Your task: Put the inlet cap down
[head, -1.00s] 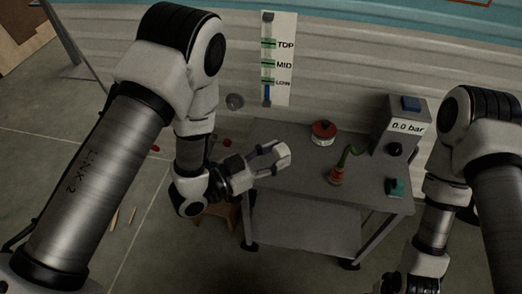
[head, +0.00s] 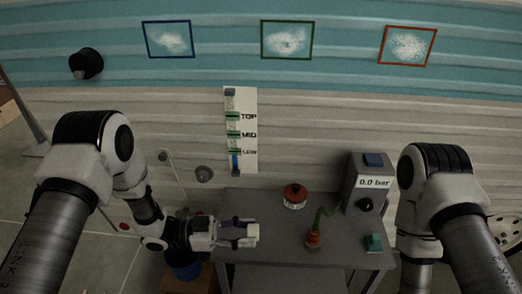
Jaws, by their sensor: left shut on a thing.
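My left gripper (head: 250,235) is over the left part of the grey table (head: 265,275), pointing right.
On the table stand a red-topped tin (head: 295,195), a green hose with an orange end (head: 314,238), a grey box reading 0.0 bar (head: 368,184) and a teal block (head: 374,243). A level gauge (head: 241,130) and a grey round fitting (head: 203,174) are at the wall. A blue bucket (head: 187,271) is left of the table.

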